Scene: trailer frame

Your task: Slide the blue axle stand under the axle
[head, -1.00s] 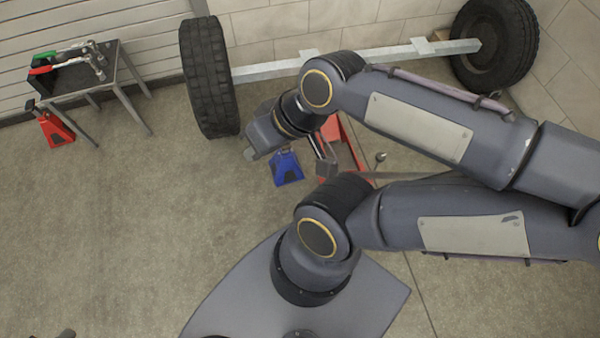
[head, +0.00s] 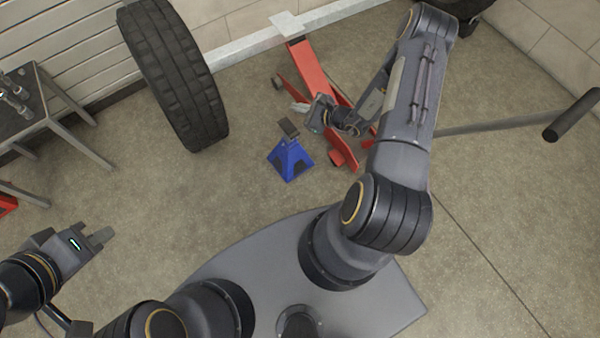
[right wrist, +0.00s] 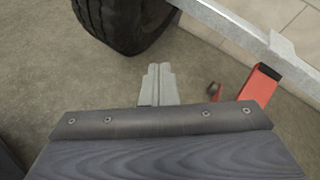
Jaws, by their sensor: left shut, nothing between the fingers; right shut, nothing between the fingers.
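The blue axle stand (head: 291,160) stands upright on the floor, its dark top toward the axle, in front of the grey axle beam (head: 245,46) and apart from it. My right gripper (head: 298,107) is shut and empty just beyond the stand's top, between it and the axle; I cannot tell if it touches the stand. In the right wrist view its shut fingers (right wrist: 157,84) point toward the axle (right wrist: 235,30) and a tyre, and the stand is out of view. My left gripper (head: 103,238) is shut and empty at lower left, far from the stand.
A red floor jack (head: 312,72) reaches to the axle right of the stand; its long handle ends in a black grip (head: 572,115). A tyre (head: 175,75) stands at the axle's left end. A metal table (head: 45,110) stands at far left. Floor left of the stand is clear.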

